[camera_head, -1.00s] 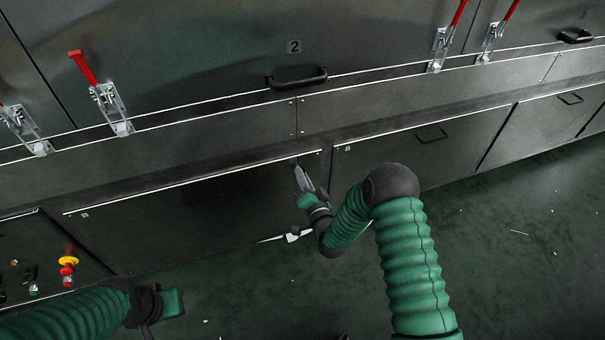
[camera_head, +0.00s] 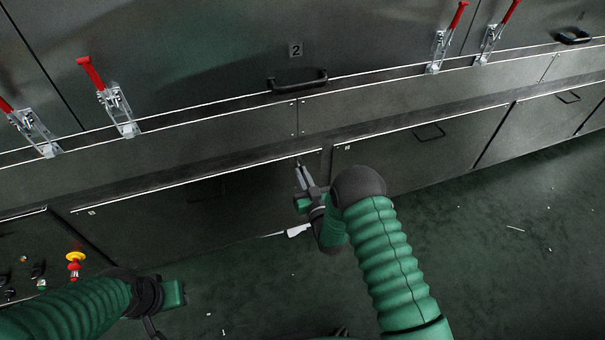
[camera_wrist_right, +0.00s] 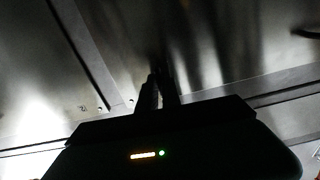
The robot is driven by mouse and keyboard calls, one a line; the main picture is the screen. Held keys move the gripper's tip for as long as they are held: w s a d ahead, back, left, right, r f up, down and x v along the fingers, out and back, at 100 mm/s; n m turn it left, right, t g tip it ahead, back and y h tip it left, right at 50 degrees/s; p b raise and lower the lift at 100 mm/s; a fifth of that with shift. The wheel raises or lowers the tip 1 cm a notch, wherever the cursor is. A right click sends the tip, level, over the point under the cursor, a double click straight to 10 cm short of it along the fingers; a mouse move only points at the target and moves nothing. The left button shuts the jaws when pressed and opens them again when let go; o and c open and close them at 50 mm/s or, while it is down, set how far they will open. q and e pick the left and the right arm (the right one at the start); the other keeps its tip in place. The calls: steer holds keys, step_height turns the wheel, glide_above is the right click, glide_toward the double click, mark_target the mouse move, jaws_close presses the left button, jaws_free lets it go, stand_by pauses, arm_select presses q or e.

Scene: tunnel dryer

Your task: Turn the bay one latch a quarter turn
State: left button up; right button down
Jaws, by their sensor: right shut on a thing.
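My right gripper (camera_head: 300,172) is at the upper right corner of a dark lower panel (camera_head: 200,205), just left of the seam to the neighbouring panel. Its fingers are shut on a small dark part at the panel's top edge, taken as the bay one latch (camera_head: 298,161); the fingertips mostly hide it. In the right wrist view the fingers (camera_wrist_right: 158,88) point at the dark metal front, and the latch cannot be made out. My left gripper (camera_head: 172,294) is low at the left, away from the panels; its fingers are not clear.
Red-handled clamps (camera_head: 118,108) stand along the upper ledge. A black handle (camera_head: 298,82) sits under a "2" plate (camera_head: 296,50). A yellow and red button (camera_head: 75,262) is at the lower left. The green floor (camera_head: 480,250) is open, with small scraps.

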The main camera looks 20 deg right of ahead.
steer(key=shift+s+a+f+n, duration=0.1)
steer(key=shift+s+f+n, duration=0.05)
steer(key=shift+f+n, duration=0.25)
steer(key=c, duration=1.6)
jaws_free()
steer(key=shift+o, duration=0.3)
steer(key=shift+r, duration=0.2)
steer(key=s+p, duration=0.4)
steer(key=s, duration=0.7)
steer(key=shift+s+d+p, duration=0.3)
steer(key=shift+s+p, duration=0.1)
